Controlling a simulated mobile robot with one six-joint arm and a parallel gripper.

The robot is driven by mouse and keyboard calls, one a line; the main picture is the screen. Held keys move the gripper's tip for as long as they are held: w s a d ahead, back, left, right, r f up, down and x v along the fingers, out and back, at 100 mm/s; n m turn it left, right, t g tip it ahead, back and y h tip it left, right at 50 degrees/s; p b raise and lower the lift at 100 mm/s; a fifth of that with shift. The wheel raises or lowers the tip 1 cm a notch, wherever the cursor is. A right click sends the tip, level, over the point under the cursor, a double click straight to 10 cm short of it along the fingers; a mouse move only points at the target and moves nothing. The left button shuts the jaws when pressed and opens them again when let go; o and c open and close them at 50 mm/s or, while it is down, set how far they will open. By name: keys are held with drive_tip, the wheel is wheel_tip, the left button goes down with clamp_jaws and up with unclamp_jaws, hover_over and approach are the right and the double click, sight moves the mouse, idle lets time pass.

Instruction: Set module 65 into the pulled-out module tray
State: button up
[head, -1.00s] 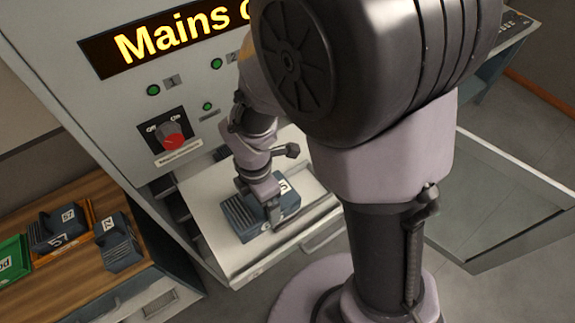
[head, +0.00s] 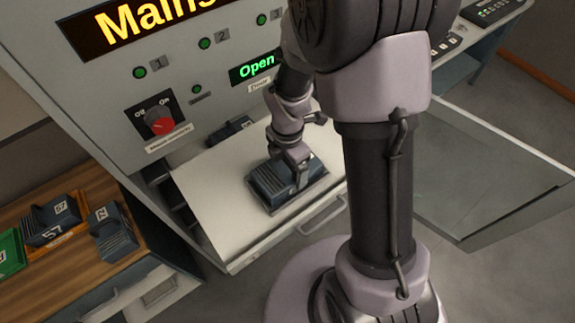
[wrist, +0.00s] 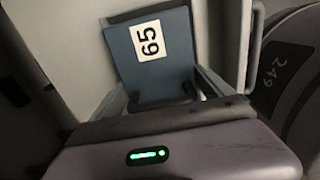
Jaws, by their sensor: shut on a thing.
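Module 65 (head: 270,185) is a dark blue-grey block with ribbed fins, at the pulled-out module tray. Its white label with 65 faces the camera in the wrist view (wrist: 150,39). My gripper (head: 298,168) is shut on the module from above. The pulled-out module tray (head: 215,185) is a flat, pale drawer sticking out of the cabinet. The module is low over the tray's front right part; I cannot tell whether it rests on the surface. My gripper hides its right side.
Modules 57 (head: 52,217) and 72 (head: 112,235) sit on the wooden bench at left, by a green tray (head: 10,252). Another dark module (head: 228,128) lies at the tray's back. An open glass door (head: 490,190) stands at right.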

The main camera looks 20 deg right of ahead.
sight(286, 175)
drive_tip(key=shift+f, duration=0.1)
drive_tip(key=o, duration=1.8)
wheel_tip(286, 175, up, 13)
drive_tip(key=p, duration=0.3)
drive_tip(key=shift+f, duration=0.2)
drive_tip(key=s+a+r+m+t+y, duration=0.1)
drive_tip(key=s+r+m, duration=0.5)
drive_tip(key=m, duration=0.7)
drive_tip(key=s+a+r+m+t+y, duration=0.1)
drive_tip(key=s+a+r+m+t, duration=0.2)
drive_tip(key=s+r+m, duration=0.3)
wheel_tip(286, 175, up, 4)
drive_tip(key=m+t, duration=0.1)
drive_tip(key=m, duration=0.6)
drive_tip(key=shift+s+t, duration=0.4)
